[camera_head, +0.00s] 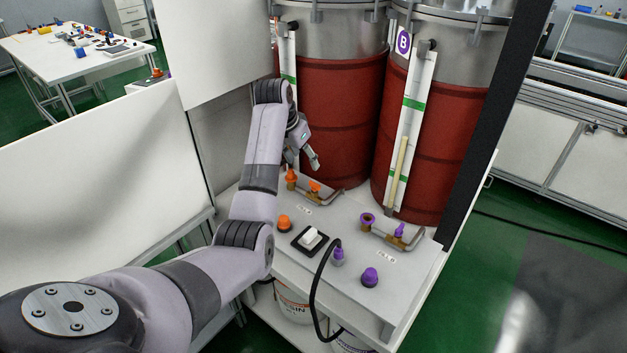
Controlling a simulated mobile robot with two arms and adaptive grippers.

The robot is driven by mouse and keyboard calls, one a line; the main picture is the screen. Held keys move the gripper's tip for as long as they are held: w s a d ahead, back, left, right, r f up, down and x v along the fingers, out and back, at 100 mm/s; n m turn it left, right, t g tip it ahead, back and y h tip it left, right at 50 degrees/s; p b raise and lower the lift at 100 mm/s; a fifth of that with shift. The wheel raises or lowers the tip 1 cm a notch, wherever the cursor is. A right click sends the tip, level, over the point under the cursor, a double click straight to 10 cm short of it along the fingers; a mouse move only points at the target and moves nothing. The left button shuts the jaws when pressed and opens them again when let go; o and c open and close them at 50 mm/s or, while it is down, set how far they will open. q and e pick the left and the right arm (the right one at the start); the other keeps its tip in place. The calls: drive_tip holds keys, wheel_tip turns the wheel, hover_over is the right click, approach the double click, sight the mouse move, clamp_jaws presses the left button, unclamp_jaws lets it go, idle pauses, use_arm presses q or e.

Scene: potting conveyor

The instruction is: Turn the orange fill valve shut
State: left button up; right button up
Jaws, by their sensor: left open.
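The orange fill valve (314,187) is a small orange handle on a metal pipe at the back left of the white bench top. An orange fitting (291,178) stands just left of it. My left gripper (312,160) is open and empty, a little above and behind the valve in the picture, with its fingers pointing down. It looks apart from the valve. My forearm hides part of the gripper and the bench's left side. My right gripper is not in view.
On the bench (420,262) are an orange knob (284,223), a white rocker switch (310,238), a purple knob (370,277), a purple valve (399,230) and a black hose (316,290). Two red drums (335,120) stand behind. A dark post (490,120) rises at the right.

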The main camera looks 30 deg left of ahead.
sight(315, 183)
use_arm(q)
drive_tip(key=x, duration=1.1)
drive_tip(key=shift+w, duration=0.1)
drive_tip(key=shift+w+f, duration=0.2)
drive_tip(key=shift+f, duration=0.4)
drive_tip(key=shift+c, duration=0.6)
drive_tip(key=c, duration=1)
drive_tip(key=shift+c, duration=0.2)
